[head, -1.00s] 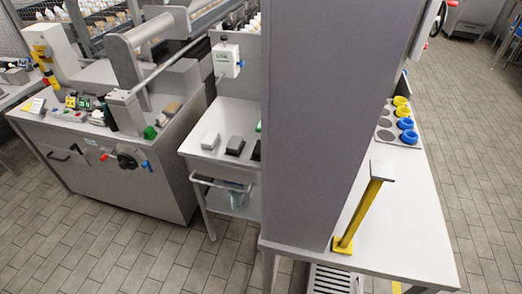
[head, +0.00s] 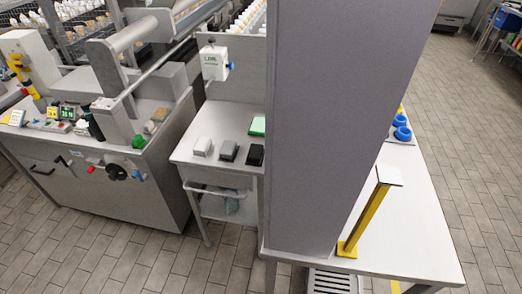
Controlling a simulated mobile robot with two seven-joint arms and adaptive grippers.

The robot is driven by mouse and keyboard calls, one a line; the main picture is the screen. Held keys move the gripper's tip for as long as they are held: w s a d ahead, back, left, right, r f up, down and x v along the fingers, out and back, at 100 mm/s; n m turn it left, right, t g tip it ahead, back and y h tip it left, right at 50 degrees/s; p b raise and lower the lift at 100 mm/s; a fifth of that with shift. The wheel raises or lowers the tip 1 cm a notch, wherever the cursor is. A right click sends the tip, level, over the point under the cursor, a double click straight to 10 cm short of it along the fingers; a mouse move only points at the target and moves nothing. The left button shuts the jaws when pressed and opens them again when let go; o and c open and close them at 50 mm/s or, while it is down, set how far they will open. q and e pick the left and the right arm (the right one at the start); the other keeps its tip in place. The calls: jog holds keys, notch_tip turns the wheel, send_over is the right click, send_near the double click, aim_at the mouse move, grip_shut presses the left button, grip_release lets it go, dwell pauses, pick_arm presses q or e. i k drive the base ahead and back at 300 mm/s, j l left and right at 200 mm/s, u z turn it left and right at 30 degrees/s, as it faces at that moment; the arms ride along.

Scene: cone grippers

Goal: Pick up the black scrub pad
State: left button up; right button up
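A black block that looks like the black scrub pad (head: 255,155) lies on the small grey side table (head: 230,116), close to the tall grey panel's left edge. It is the rightmost of three small blocks in a row. A dark grey block (head: 228,151) lies beside it and a pale grey block (head: 203,146) lies further left, with gaps between them. A green pad (head: 257,125) lies behind the black one, partly cut off by the panel. Neither of my grippers is in view.
A tall grey panel (head: 338,120) stands right of the side table. Right of it is a white table (head: 410,225) with a yellow post (head: 364,215) and blue cups (head: 402,128). A large grey machine (head: 120,185) stands left. The tiled floor (head: 120,255) in front is clear.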

aim_at(256, 152)
jog(key=i+j+z, duration=0.25)
jog(key=j+z, duration=0.2)
jog(key=j, duration=0.15)
jog(key=i+j+z, duration=0.1)
jog(key=j+z, duration=0.35)
jog(key=j, duration=0.2)
jog(key=j+z, duration=0.5)
jog(key=j, duration=0.15)
